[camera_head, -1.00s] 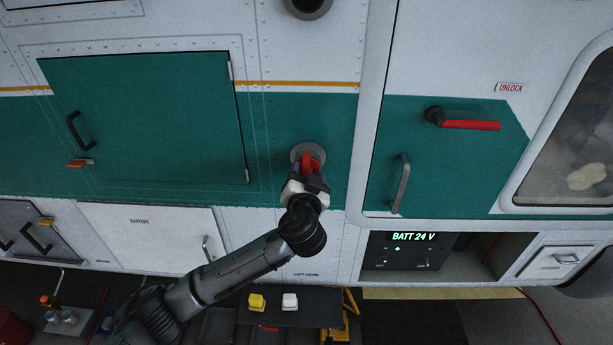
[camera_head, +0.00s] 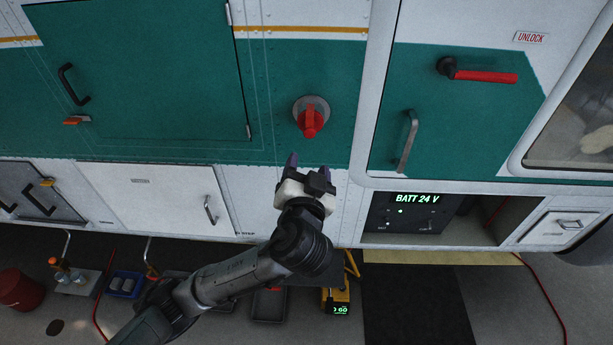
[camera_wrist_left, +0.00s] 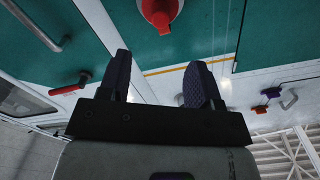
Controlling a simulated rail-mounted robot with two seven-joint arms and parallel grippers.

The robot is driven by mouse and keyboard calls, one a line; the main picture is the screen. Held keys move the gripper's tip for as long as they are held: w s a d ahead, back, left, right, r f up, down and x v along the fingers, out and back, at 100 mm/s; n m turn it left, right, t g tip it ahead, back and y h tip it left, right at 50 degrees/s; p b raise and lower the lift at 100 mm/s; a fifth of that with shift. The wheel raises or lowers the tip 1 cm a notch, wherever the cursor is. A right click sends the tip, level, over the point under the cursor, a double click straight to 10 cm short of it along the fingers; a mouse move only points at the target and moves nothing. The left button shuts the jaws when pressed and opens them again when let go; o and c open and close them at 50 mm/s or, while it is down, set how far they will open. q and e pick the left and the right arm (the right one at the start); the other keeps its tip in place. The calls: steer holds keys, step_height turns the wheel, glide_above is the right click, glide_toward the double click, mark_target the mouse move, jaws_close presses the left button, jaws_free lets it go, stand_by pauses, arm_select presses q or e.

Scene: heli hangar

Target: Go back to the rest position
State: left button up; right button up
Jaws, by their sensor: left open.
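My left gripper (camera_head: 308,167) is open and empty. It is in front of the white lower panel, just below the red knob (camera_head: 310,122) on its round grey plate. A gap shows between the fingertips and the knob. In the left wrist view the two dark fingers (camera_wrist_left: 158,82) stand apart with nothing between them, and the red knob (camera_wrist_left: 160,14) is at the top edge, beyond them. My right gripper is not in view.
A green door panel with a red-gripped handle (camera_head: 482,75) and a grey pull handle (camera_head: 407,140) is at right. An open bay holds a panel reading "BATT 24 V" (camera_head: 412,212). A red bucket (camera_head: 20,289) and trays stand on the floor at lower left.

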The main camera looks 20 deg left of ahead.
arm_select(q)
steer(key=s+a+f+g+h, duration=0.3)
steer(key=s+f+g, duration=0.4)
steer(key=s+f, duration=1.05)
steer(key=s+a+f+g+h, duration=0.3)
steer(key=s+f+g, duration=0.4)
steer(key=s+f, duration=1.05)
step_height(320, 180, up, 14)
steer(key=p, duration=1.3)
steer(key=shift+d, duration=0.25)
